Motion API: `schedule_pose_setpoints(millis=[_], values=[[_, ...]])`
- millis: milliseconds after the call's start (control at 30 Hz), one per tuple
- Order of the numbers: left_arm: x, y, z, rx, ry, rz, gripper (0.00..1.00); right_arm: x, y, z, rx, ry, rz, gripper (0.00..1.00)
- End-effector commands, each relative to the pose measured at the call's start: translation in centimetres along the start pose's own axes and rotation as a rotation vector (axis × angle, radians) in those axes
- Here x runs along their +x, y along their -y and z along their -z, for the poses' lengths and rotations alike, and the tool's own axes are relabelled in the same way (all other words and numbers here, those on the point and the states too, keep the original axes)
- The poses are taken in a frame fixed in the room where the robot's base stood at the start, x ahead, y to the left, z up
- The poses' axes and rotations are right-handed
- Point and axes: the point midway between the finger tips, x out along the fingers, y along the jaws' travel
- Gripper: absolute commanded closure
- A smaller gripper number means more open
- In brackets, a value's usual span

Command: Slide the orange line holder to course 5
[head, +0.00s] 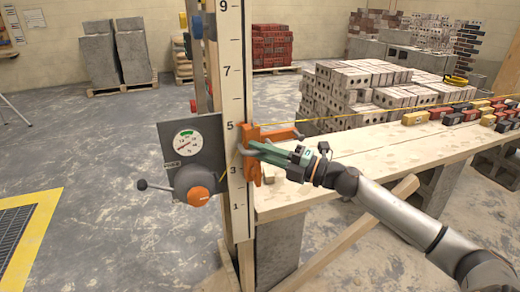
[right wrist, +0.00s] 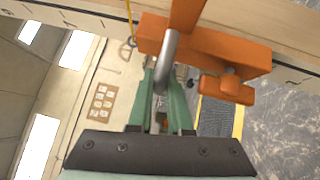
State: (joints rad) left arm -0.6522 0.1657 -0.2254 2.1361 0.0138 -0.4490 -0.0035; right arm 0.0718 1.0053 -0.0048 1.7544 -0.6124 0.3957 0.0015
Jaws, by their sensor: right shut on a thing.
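The orange line holder (head: 252,172) sits on a white upright rod (head: 235,75) marked with course numbers. Its upper part is about level with the 5, and its lower end is near the 3. My right gripper (head: 255,149) has green fingers and is shut on the holder's grey handle (right wrist: 170,48). In the right wrist view the holder's orange body (right wrist: 228,50) lies just beyond the fingertips (right wrist: 161,88). A yellow line runs from the holder to the right. My left gripper is not in view.
A grey panel (head: 188,148) with a round gauge and an orange knob (head: 198,196) stands left of the rod. A wooden bench (head: 370,147) extends right, with several coloured bricks (head: 470,113) on it. Brick stacks (head: 340,90) stand behind. The floor at left is mostly clear.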

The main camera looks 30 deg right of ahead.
Motion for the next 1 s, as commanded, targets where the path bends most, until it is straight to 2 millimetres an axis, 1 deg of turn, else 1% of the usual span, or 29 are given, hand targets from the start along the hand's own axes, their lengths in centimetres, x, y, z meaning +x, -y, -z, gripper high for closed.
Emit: schedule_pose_setpoints(millis=[33,333,367,600,867,1000], values=[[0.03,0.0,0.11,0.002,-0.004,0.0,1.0,-0.01,0.26,0.16,0.002,-0.004,0.003,1.0],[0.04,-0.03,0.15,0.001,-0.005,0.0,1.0,-0.01,0.25,0.16,0.002,-0.004,0.003,1.0],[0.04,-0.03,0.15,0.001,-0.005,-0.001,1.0,-0.01,0.25,0.16,0.002,-0.004,0.003,0.79],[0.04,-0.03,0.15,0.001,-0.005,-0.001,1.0,0.0,0.14,0.08,0.001,-0.002,0.002,0.53],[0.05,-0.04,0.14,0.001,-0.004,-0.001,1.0,-0.05,0.08,0.03,0.001,-0.001,0.001,0.53],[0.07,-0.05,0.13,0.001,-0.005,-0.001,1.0,-0.6,0.22,0.03,0.002,0.0,0.003,0.53]])
